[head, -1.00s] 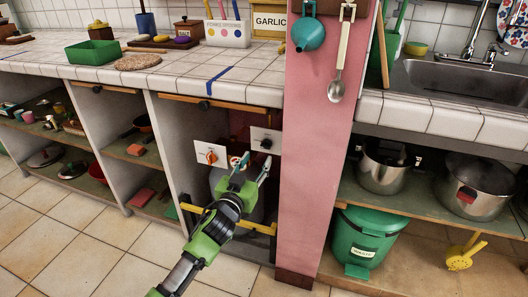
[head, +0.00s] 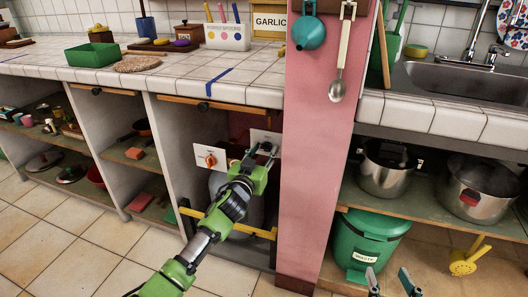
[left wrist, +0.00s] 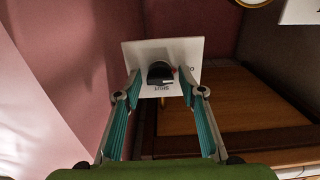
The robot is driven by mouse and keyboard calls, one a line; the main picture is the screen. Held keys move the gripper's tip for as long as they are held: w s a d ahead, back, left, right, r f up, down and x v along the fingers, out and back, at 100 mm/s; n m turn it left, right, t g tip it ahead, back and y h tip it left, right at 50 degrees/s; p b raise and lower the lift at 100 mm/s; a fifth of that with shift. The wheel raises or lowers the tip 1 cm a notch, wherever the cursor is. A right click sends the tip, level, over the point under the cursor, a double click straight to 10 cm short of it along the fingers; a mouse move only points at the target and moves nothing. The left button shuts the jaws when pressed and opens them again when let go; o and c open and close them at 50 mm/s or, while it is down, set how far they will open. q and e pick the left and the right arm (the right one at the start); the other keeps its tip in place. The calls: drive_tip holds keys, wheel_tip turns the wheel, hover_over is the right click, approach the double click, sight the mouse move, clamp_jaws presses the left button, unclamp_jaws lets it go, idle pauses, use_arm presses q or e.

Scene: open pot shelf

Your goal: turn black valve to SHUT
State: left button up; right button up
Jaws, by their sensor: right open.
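The black valve (left wrist: 160,72) is a dark knob on a white plate (left wrist: 150,49) in the left wrist view. Upside-down lettering reading SHUT is below the knob, and partly hidden lettering is at its right. A small red mark shows on the knob's right side. In the head view the plate (head: 257,134) is partly covered by my fingers. My left gripper (left wrist: 161,80) is open, with one finger on each side of the knob; contact cannot be told. It also shows in the head view (head: 264,150). My right gripper (head: 393,280) is open and empty at the bottom.
A pink pillar (head: 315,150) stands close at the right of the alcove. A yellow bar (head: 250,229) crosses the alcove low down. The counter (head: 240,75) overhangs above.

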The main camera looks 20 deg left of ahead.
use_arm(q)
drive_tip(key=c, duration=0.7)
drive_tip(key=shift+c, duration=0.2)
use_arm(e)
drive_tip(key=shift+f, duration=0.1)
use_arm(q)
drive_tip(key=m+p, duration=0.1)
drive_tip(key=m, duration=0.3)
drive_tip(key=shift+r+m+p, duration=0.1)
drive_tip(key=shift+m+p, duration=0.3)
drive_tip(key=m+p, duration=0.1)
drive_tip(key=m, duration=0.8)
drive_tip(key=shift+d, duration=0.1)
drive_tip(key=shift+f+m+p, duration=0.2)
drive_tip(key=shift+m+p, duration=0.15)
drive_tip(key=shift+m, duration=1.65)
use_arm(e)
drive_tip(key=s+d+f+g+h, duration=0.2)
drive_tip(key=s+d+f+g, duration=0.3)
drive_tip(key=s+f+g, duration=0.4)
drive_tip(key=shift+s+d+f+m+h, duration=0.15)
drive_tip(key=shift+s+f+m+h, duration=0.15)
drive_tip(key=shift+s+f, duration=1.7)
drive_tip(key=shift+s+r, duration=0.25)
drive_tip(key=shift+s, duration=0.2)
use_arm(q)
drive_tip(key=o, duration=1.1)
